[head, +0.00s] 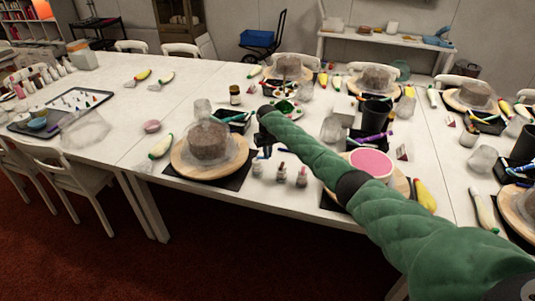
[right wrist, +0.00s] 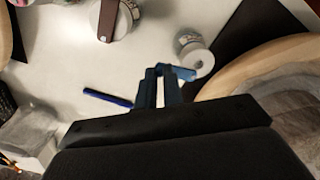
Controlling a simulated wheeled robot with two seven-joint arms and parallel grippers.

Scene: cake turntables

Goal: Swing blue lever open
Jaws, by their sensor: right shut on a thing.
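A blue lever (right wrist: 182,72) shows in the right wrist view, at the fingertips and beside a small white round piece (right wrist: 196,60). My right gripper (right wrist: 160,76) is shut on the blue lever; the fingers hide part of it. In the head view my right gripper (head: 263,151) points down between two cake turntables, near several small bottles (head: 281,173). The lever is too small to make out clearly there. My left gripper is not in view.
A wooden turntable (head: 182,163) with a plastic-covered cake (head: 209,141) stands left of my gripper. A pink-topped cake (head: 371,163) is partly behind my right arm. A blue stick (right wrist: 107,98) lies near the fingers. The table's front edge is close.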

